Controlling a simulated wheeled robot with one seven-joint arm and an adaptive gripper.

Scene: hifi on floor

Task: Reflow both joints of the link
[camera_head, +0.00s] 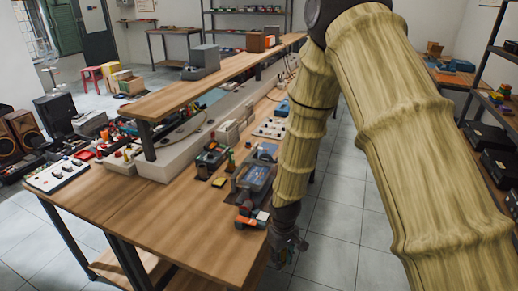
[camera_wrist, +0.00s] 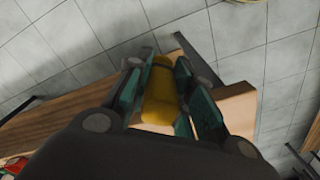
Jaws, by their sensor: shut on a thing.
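In the wrist view, my gripper (camera_wrist: 163,72) is shut on a yellow rounded tool handle (camera_wrist: 160,92), with green-padded fingers on either side of it. The far end of the handle is hidden, so I cannot tell its tip. In the head view, my gripper (camera_head: 287,246) hangs just off the right edge of the wooden workbench (camera_head: 150,225), and the yellow handle cannot be made out there. A dark holder with a blue part (camera_head: 256,178) sits on the bench near that edge. The link and its two joints are too small to tell.
An orange and black item (camera_head: 252,217) lies near the bench's right edge, close to my gripper. A small dark device (camera_head: 211,158) stands left of the holder. A raised shelf (camera_head: 190,92) runs along the bench. The bench's front is clear. Tiled floor (camera_head: 335,235) lies right.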

